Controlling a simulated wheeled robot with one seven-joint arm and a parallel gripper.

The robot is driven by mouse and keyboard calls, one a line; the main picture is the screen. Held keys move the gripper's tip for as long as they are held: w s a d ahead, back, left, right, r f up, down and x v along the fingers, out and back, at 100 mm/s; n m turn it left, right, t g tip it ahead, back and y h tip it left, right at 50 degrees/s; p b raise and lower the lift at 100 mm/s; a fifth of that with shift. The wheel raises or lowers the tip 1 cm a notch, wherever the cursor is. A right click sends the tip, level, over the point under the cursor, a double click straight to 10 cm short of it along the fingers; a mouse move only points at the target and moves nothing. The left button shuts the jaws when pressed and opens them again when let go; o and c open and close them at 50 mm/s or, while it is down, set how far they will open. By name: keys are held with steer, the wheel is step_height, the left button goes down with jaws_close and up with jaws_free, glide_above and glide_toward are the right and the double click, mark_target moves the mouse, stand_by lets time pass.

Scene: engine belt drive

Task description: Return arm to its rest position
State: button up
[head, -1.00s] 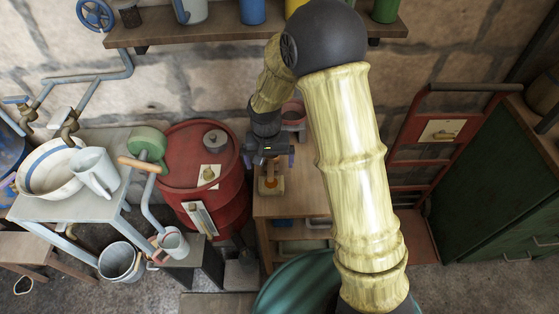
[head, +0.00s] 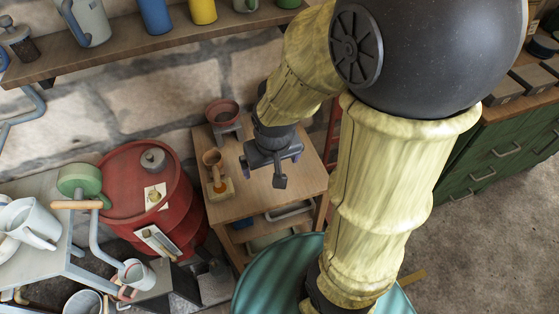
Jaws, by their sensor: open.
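My arm, in yellowish ribbed sections with a large black joint, crosses the right half of the head view. My gripper (head: 272,163) points down above a small wooden table (head: 240,210). Its jaws are apart and I see nothing held between them. A small wooden piece with a cup-like top (head: 213,160) stands on a yellowish block (head: 221,190) on the table, to the left of the gripper and apart from it. A reddish bowl on a grey stand (head: 223,113) is at the table's back.
A red drum (head: 150,205) stands left of the table, with a grey bench (head: 60,245) holding a jug (head: 30,222) beyond it. A wall shelf (head: 110,58) with cups runs above. A green cabinet (head: 490,165) is at the right. Open floor (head: 470,250) lies at the lower right.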

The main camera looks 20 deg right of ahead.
steer(key=shift+w, duration=0.1)
steer(key=w+p+v, duration=0.1)
steer(key=p+v, duration=0.5)
steer(key=shift+w, duration=0.2)
steer(key=shift+r, duration=0.1)
stand_by(0.9)
